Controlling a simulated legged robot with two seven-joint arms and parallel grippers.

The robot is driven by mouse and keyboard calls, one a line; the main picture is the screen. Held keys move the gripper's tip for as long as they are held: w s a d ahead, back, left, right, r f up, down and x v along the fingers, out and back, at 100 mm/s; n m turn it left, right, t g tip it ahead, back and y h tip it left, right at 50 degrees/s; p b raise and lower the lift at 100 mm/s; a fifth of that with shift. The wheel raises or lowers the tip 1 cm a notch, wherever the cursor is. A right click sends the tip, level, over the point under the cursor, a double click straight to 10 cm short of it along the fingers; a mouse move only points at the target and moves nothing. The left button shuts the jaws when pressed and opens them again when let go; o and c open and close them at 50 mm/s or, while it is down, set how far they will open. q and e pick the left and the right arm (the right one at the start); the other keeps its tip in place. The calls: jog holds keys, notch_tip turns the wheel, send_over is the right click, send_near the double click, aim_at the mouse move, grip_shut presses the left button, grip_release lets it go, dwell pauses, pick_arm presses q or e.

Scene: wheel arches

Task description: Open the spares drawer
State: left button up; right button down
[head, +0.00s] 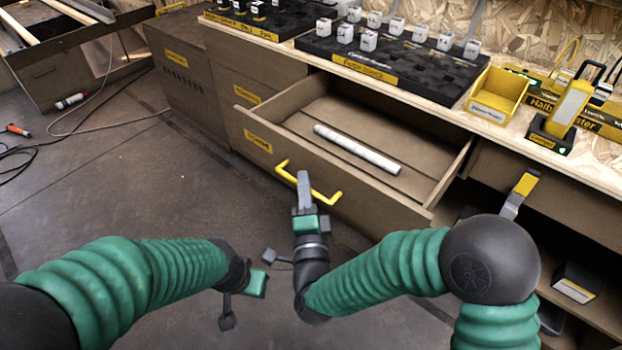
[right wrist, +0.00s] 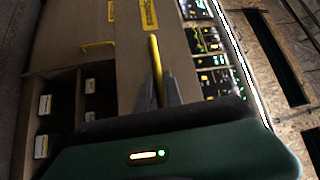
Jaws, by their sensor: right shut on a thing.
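The spares drawer (head: 350,195) is pulled out from the workbench, and its inside shows in the head view. A pale, speckled rod (head: 356,149) lies in it. A yellow bar handle (head: 322,195) is on its front. In the right wrist view the yellow handle (right wrist: 155,58) stands between the two grey fingers (right wrist: 164,88).
The bench top (head: 420,112) above holds a black tray (head: 385,62) with several pale blocks, a yellow bin (head: 497,95) and a yellow-grey device (head: 566,108). An open shelf is at the lower right. A cable (head: 95,112) lies on the floor at left.

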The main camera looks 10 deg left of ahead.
jog(key=shift+s+f, duration=0.15)
jog(key=shift+f, duration=0.1)
jog(key=c, duration=1.8)
grip_release()
pick_arm(q)
jog(key=shift+f, duration=0.1)
pick_arm(e)
jog(key=shift+a, duration=0.1)
jog(key=shift+r, duration=0.1)
